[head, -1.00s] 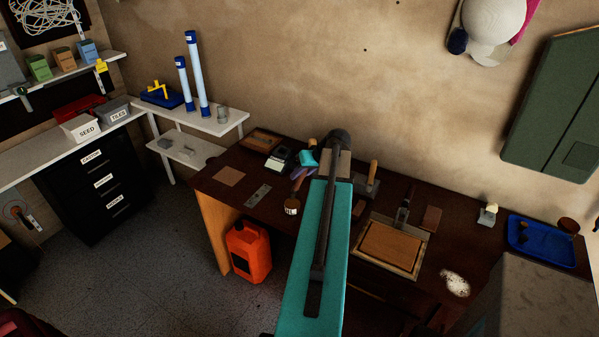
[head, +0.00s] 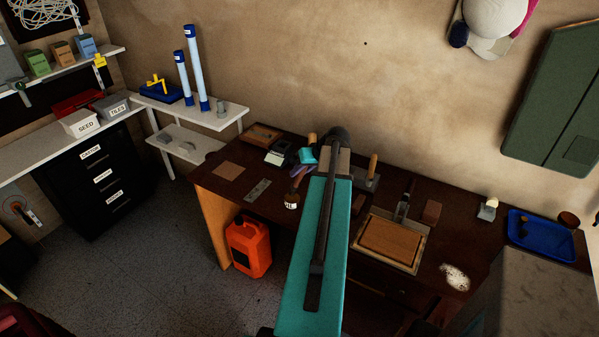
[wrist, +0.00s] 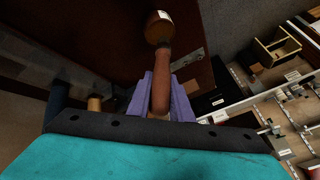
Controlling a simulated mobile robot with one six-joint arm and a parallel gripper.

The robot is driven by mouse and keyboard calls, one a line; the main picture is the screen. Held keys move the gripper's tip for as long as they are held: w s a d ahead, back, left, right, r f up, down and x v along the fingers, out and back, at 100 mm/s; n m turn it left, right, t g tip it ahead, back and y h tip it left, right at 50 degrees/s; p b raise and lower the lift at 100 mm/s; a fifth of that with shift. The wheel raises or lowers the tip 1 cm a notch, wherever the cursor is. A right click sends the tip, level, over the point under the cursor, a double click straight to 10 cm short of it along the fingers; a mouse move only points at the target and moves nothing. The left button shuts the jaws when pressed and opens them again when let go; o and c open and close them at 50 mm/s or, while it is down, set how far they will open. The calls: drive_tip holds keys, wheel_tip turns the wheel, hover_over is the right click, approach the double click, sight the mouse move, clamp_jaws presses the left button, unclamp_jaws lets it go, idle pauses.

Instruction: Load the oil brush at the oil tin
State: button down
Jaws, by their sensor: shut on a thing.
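My gripper (wrist: 160,98) shows in the wrist view as two purple fingers shut on the brown handle of the oil brush (wrist: 160,75). The handle points away from my wrist, and its far end meets the oil tin (wrist: 158,27), a small round amber-brown vessel with a pale label. The brush head is hidden, so I cannot tell how deep it sits in the tin. In the head view, the tin (head: 291,202) stands near the bench's front edge, with the brush handle (head: 297,184) slanting above it. My gripper (head: 301,172) is partly hidden there by my teal arm.
The dark brown bench (head: 225,191) holds a metal plate (head: 257,190), a wooden-handled tool (head: 372,169) and a framed wooden board (head: 390,240). A blue tray (head: 541,246) lies at the right. An orange can (head: 248,246) stands on the floor below.

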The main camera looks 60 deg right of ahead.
drive_tip(key=shift+s+f+b, duration=0.1)
drive_tip(key=shift+f+b, duration=0.6)
drive_tip(key=shift+f, duration=0.05)
idle(3.2)
drive_tip(key=shift+r, duration=0.15)
drive_tip(key=shift+r+p, duration=1.45)
drive_tip(key=shift+r, duration=2.05)
drive_tip(key=w+a+r+n+y+b, duration=0.3)
drive_tip(key=w+a+n+b, duration=0.2)
drive_tip(key=w+a, duration=2.1)
drive_tip(key=w+a+r+n+y+b, duration=0.1)
drive_tip(key=w+a+n+b, duration=0.1)
drive_tip(key=a, duration=1.5)
drive_tip(key=w+a+r+n+g+y+b, duration=0.1)
drive_tip(key=w+a+r+n, duration=0.1)
drive_tip(key=a, duration=1.6)
drive_tip(key=shift+w+g+b, duration=0.3)
drive_tip(key=shift+b, duration=0.05)
